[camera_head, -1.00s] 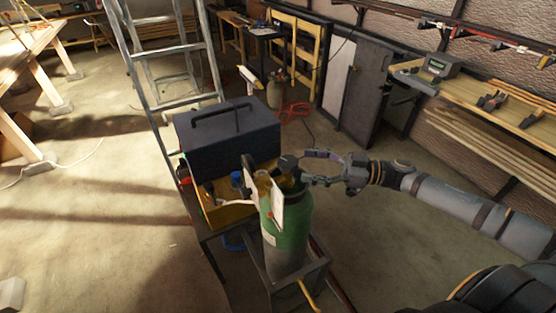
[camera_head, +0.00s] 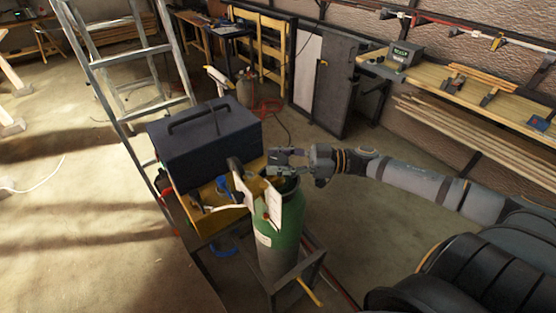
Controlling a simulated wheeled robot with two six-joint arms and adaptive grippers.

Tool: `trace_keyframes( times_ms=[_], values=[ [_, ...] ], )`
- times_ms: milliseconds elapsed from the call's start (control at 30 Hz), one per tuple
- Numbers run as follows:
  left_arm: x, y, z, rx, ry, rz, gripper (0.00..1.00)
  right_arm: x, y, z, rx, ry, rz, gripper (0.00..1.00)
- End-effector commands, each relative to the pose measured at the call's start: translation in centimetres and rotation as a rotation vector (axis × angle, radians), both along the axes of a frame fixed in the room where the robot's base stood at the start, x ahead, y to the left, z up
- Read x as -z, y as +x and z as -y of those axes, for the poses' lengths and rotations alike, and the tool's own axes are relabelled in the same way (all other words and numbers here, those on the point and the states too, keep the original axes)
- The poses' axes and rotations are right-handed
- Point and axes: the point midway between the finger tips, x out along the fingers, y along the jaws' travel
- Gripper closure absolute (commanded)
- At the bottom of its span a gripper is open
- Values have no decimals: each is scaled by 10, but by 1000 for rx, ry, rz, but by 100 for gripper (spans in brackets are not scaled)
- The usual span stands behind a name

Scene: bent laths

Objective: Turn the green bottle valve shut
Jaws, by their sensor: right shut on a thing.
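The green bottle (camera_head: 282,240) stands upright in a dark metal stand, with white tags hanging at its neck. My right gripper (camera_head: 281,165) is at the top of the bottle, reaching in from the right. Its fingers are closed on the valve (camera_head: 272,171), which they mostly hide. A dark round part (camera_head: 235,166) shows just left of the fingers, beside the tags. My left gripper is not in view.
A dark toolbox (camera_head: 205,145) sits left of the bottle, with an orange-yellow tray (camera_head: 222,217) in front of it. A stepladder (camera_head: 110,60) stands behind. A workbench (camera_head: 480,95) runs along the right wall. The floor at left is open.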

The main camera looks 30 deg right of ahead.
Motion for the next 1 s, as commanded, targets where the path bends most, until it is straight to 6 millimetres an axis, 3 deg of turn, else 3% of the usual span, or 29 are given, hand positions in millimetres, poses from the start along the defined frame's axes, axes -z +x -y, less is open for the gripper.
trace_keyframes(
  times_ms=[167,367,700,1000],
  values=[
    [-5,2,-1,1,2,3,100,-2,0,0,10,0,-1,83],
    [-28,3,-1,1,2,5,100,-6,-1,0,81,1,-4,83],
    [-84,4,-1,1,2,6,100,-8,-1,-1,359,7,-6,83],
    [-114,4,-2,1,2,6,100,-6,-1,-1,628,8,-5,83]
  ],
)
